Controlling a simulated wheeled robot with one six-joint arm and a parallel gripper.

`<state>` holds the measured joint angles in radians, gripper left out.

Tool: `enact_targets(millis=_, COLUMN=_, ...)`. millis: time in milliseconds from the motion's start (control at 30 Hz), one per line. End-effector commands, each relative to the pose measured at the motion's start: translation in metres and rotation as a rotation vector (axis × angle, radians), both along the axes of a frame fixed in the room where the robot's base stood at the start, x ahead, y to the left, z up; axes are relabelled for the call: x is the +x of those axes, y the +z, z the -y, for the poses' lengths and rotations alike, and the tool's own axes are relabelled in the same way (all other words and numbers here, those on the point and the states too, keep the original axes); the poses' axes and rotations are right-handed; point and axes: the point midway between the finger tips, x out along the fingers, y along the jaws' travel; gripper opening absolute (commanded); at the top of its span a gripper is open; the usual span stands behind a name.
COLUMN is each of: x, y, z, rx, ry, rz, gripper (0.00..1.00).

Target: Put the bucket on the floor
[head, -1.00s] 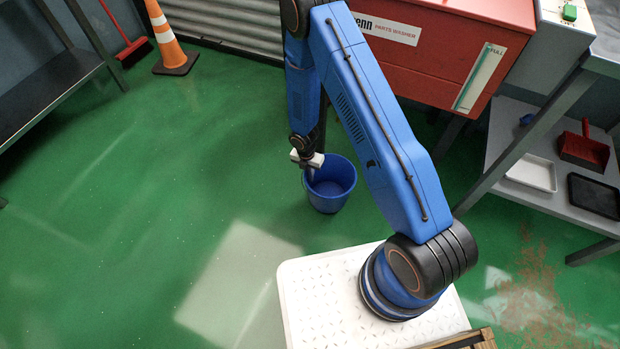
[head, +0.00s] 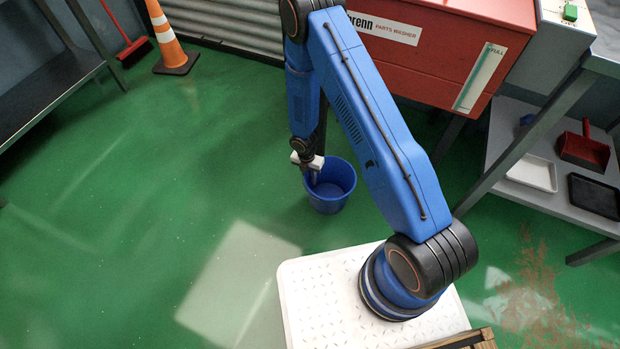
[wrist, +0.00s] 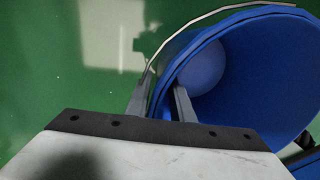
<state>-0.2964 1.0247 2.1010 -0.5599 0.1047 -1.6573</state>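The blue bucket (head: 328,196) is near the middle of the head view, beyond the white base plate, with its open mouth up. My gripper (head: 311,173) is at its left rim. In the wrist view, one finger is outside the bucket wall and the other inside it, with the rim (wrist: 163,82) between them; my gripper (wrist: 162,88) looks shut on the rim. The thin metal handle (wrist: 205,17) lies along the rim. The green floor (head: 130,220) shows around the bucket. Whether its base touches the floor is hard to tell; the bottom is seen only from above.
A red parts washer (head: 440,50) stands behind at the right. A grey shelf cart (head: 500,172) holds trays and a red dustpan (head: 584,148). A traffic cone (head: 168,40) and a red broom (head: 133,48) are at the back left. The floor left of the bucket is clear.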

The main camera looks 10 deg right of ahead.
Motion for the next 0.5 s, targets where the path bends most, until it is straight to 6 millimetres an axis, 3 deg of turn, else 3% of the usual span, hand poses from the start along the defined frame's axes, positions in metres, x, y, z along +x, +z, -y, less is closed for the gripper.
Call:
enact_targets(millis=167, x=0.002, y=0.013, z=-0.001, rx=0.0, ry=-0.001, rz=0.003, gripper=0.21)
enact_targets(millis=500, x=0.005, y=0.067, z=-0.005, rx=0.0, ry=0.0, rz=0.003, gripper=0.21)
